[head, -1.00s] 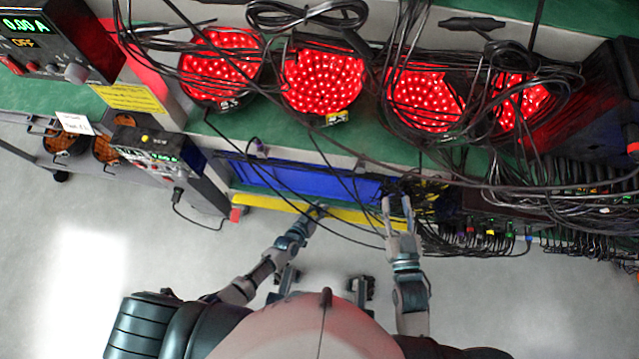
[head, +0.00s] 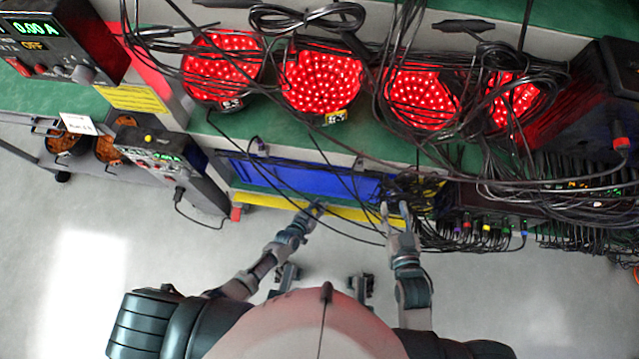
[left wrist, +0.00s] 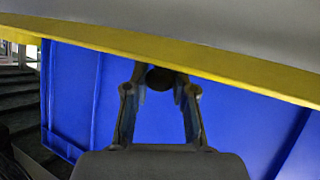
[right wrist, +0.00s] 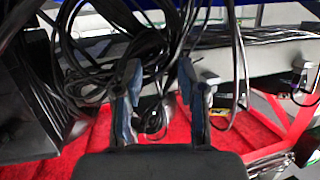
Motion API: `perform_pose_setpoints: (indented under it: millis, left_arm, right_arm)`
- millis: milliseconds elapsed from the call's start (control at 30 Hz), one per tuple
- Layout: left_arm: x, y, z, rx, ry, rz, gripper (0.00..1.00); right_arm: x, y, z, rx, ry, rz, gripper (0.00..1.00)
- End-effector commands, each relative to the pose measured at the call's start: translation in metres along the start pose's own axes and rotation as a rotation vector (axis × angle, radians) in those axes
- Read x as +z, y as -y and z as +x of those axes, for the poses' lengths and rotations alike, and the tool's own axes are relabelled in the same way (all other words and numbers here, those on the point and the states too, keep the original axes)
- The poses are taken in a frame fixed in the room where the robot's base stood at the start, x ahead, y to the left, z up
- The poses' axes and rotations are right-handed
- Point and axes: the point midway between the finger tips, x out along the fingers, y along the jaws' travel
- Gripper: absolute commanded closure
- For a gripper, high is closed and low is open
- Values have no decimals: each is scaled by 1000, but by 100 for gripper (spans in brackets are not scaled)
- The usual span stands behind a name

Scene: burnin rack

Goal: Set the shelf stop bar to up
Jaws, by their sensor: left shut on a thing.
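The yellow stop bar (head: 268,202) runs along the front edge of the blue shelf (head: 290,178), low in the rack. It also crosses the left wrist view (left wrist: 235,72) above the blue panel. My left gripper (head: 316,208) is at the bar's middle. In the left wrist view its fingers (left wrist: 160,85) close on a dark round knob (left wrist: 160,77) at the bar's edge; the fingertips partly hide it. My right gripper (head: 394,207) is near the bar's right end, by black cables. In the right wrist view its fingers (right wrist: 157,80) are apart with nothing gripped between them.
Loose black cables (head: 345,195) hang across the shelf and bar. A cable bundle (head: 480,235) lies right of my right gripper. Red-lit round lamps (head: 320,80) stand on the green bench above. The grey floor (head: 90,270) is clear at left.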

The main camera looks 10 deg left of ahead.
Motion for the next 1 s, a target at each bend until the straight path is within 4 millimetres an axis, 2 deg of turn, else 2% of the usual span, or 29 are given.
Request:
perform_pose_setpoints:
  millis: [33,1000]
  left_arm:
    - [-4,5,0,-7,-4,1,100]
    - [-6,6,2,-8,37,-15,100]
  right_arm:
    - [1,0,-1,1,9,-1,60]
    - [23,-4,-8,8,169,-7,60]
